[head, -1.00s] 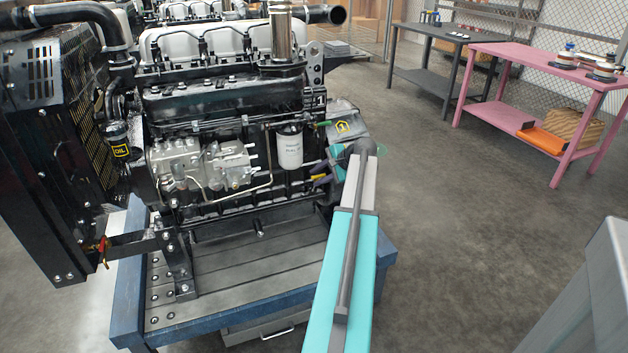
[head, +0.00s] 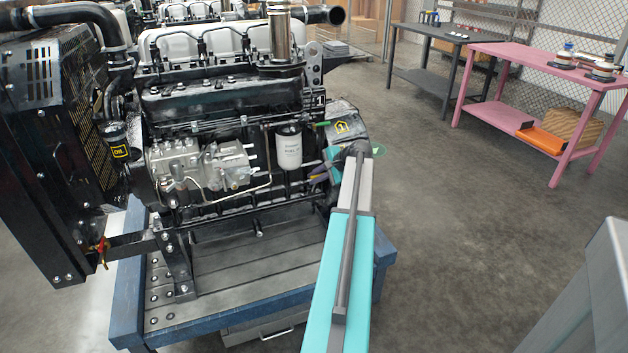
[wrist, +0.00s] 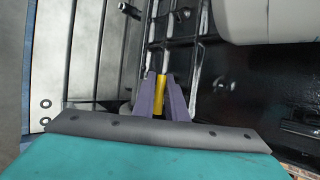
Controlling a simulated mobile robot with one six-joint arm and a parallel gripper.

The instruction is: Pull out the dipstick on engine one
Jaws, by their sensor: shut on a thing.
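In the head view my gripper (head: 318,174) is at the engine's lower right side, below and right of the white filter. The handle is mostly hidden there, and I cannot tell how far the dipstick sits in its tube.
The white filter (head: 289,147) and fuel pump (head: 200,165) are left of my gripper. The bench (head: 245,308) lies below. A pink table (head: 530,62) and a dark table (head: 425,80) stand at the back right. The floor between is clear.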

